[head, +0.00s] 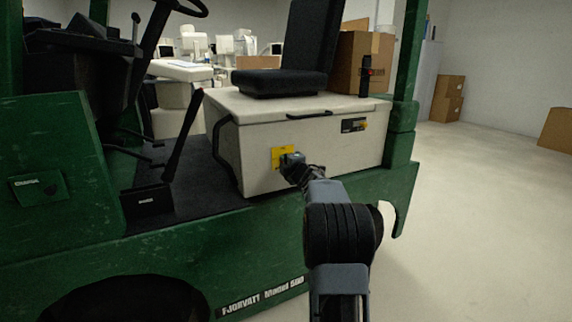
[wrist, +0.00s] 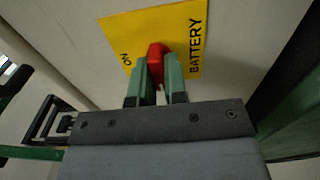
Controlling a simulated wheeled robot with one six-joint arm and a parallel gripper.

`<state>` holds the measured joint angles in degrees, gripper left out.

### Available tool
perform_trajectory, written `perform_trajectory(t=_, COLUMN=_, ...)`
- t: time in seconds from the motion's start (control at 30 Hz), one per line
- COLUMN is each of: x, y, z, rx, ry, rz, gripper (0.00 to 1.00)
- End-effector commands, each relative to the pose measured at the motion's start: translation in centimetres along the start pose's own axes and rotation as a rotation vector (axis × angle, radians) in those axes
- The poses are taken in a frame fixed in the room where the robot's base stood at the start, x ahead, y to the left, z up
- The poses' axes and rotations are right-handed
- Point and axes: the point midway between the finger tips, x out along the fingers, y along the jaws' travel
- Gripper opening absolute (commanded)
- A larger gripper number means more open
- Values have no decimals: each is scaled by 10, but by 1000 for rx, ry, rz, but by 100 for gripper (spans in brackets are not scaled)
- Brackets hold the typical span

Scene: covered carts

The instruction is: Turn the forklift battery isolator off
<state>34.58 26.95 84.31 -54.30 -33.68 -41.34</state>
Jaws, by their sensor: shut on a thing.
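The battery isolator is a red handle (wrist: 156,58) on a yellow plate (wrist: 135,35) marked "BATTERY" and "ON" in the wrist view. In the head view the yellow plate (head: 279,157) sits on the side of the forklift's pale battery box (head: 232,152), under the seat. My gripper (wrist: 157,75) is shut on the red handle, with one green finger on each side of it. In the head view my gripper (head: 291,160) covers the right part of the plate and hides the handle. The word "OFF" cannot be seen.
The green forklift body (head: 180,245) runs along the front. A black loop handle (head: 222,140) is left of the plate, and a dark label (head: 353,125) is to its right. Cardboard boxes (head: 447,98) stand behind. The floor (head: 480,220) at right is clear.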

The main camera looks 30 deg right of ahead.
Motion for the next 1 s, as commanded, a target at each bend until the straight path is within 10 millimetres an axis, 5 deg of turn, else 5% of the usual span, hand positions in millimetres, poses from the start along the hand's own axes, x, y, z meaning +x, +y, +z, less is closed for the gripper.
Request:
perform_trajectory(t=0.4, x=0, y=0, z=-1, rx=-9, ry=2, rz=0, gripper=0)
perform_trajectory(t=0.43, x=0, y=0, z=-1, rx=-9, ry=2, rz=0, gripper=15)
perform_trajectory(t=0.67, x=0, y=0, z=0, rx=-7, ry=1, rz=0, gripper=37)
perform_trajectory(t=1.0, x=-4, y=1, z=0, rx=-7, ry=0, rz=1, gripper=38)
